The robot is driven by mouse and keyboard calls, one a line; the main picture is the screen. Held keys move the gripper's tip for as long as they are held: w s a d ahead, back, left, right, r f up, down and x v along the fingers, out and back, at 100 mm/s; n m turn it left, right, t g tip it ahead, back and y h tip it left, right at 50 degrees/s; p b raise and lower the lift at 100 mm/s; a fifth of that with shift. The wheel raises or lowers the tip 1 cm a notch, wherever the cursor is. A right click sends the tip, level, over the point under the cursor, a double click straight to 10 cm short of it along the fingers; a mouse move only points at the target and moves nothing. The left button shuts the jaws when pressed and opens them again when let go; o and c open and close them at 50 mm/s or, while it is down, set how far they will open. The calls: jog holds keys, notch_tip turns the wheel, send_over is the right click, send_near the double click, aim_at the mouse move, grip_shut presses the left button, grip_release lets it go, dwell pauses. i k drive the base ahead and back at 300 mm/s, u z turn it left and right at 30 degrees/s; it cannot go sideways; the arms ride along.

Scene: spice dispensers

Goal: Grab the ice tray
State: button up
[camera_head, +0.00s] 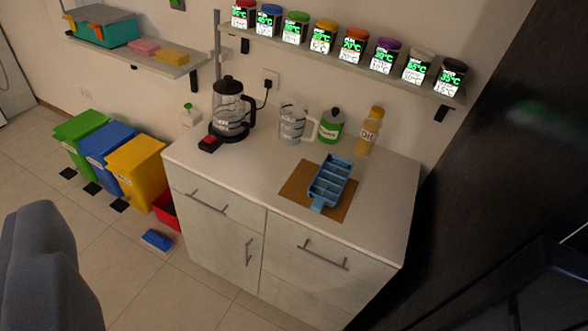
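The blue ice tray (331,182) lies on a brown mat (291,188) on the white counter, right of its middle. The tray has several open compartments, and a tab at its near end points toward the counter's front edge. Nothing is touching it from above. A dark grey rounded shape cuts into the lower left of the view; I cannot tell whether it is part of my gripper. No pair of fingertips can be made out, and nothing held shows.
Behind the tray stand a glass jug (292,124), a green-and-white bottle (331,126) and an oil bottle (370,131). A coffee maker (230,110) is further left. A shelf of spice jars (354,42) hangs above. A dark tall surface (500,140) bounds the right side.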

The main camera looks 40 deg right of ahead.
aim_at(326, 189)
jog(key=z, duration=0.25)
jog(key=i, duration=0.9)
jog(key=z, duration=0.65)
